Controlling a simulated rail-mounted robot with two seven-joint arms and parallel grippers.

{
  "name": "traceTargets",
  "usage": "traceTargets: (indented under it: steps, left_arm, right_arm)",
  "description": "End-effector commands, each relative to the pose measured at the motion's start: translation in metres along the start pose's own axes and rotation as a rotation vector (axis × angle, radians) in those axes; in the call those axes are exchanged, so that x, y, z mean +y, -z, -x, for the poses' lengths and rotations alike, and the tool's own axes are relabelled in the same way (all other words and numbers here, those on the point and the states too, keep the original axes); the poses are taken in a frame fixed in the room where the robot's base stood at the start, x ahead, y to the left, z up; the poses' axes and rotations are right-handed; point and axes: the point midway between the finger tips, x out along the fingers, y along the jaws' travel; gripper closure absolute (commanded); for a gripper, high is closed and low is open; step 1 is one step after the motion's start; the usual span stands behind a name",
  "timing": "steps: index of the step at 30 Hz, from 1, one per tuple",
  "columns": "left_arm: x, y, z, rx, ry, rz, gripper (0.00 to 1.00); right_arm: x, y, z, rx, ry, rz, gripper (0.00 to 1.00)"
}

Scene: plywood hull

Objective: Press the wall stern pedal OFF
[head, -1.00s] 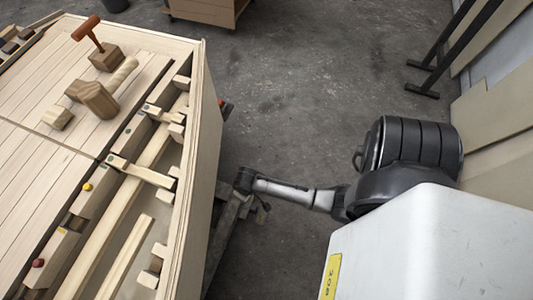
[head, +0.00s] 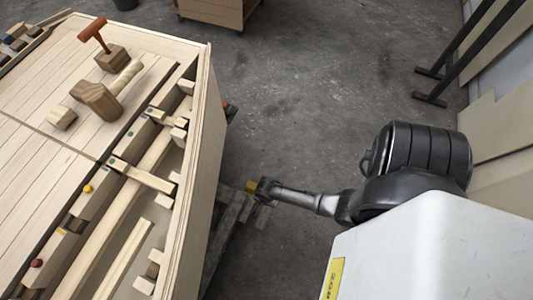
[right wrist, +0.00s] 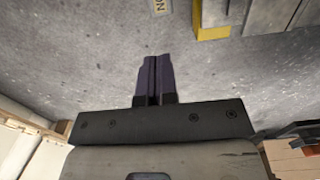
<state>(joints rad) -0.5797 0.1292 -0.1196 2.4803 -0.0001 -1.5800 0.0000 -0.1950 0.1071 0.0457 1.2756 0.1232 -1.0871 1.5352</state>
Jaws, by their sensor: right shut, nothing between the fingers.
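My right gripper (right wrist: 152,62) is shut and empty, with its dark fingers close together above the grey floor. In the head view, the end of my right arm is low beside the hull's right side, and the fingertips are too small to make out there. A yellow piece (head: 251,186), possibly part of the pedal, shows just left of that end. A yellow-edged block (right wrist: 212,22) shows at the top of the right wrist view, apart from the fingers. A small lettered label (right wrist: 161,6) is cut off by the top edge. My left gripper is out of view.
The plywood hull (head: 203,140) fills the left, with a mallet (head: 102,98) and an orange-handled tool (head: 97,35) on top. Low grey slats (head: 228,225) lie beside it. Black stands (head: 450,75) are at the upper right. The floor (head: 310,90) between is clear.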

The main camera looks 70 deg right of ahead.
Motion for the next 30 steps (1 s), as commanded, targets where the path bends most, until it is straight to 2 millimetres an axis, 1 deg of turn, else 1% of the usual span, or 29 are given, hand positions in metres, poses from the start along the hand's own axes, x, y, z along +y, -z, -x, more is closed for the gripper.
traceTargets:
  steps: [9,11,14,17,24,30]
  left_arm:
    - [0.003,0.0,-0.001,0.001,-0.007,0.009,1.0]
    - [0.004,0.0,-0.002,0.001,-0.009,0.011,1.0]
    - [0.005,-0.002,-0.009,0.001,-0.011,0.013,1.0]
    - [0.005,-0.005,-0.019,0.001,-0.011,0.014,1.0]
    - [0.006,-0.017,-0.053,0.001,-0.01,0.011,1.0]
    - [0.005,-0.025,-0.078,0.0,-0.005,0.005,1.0]
  right_arm:
    - [0.0,0.0,0.0,0.0,0.0,-0.001,1.0]
    - [0.0,0.0,-0.003,0.0,-0.001,0.0,1.0]
    - [0.0,0.0,-0.011,0.0,-0.002,0.0,1.0]
    - [0.0,0.0,-0.025,0.0,-0.002,0.0,1.0]
    - [0.0,0.0,-0.071,0.001,-0.002,0.001,1.0]
    - [0.0,0.0,-0.104,0.001,-0.002,0.001,1.0]
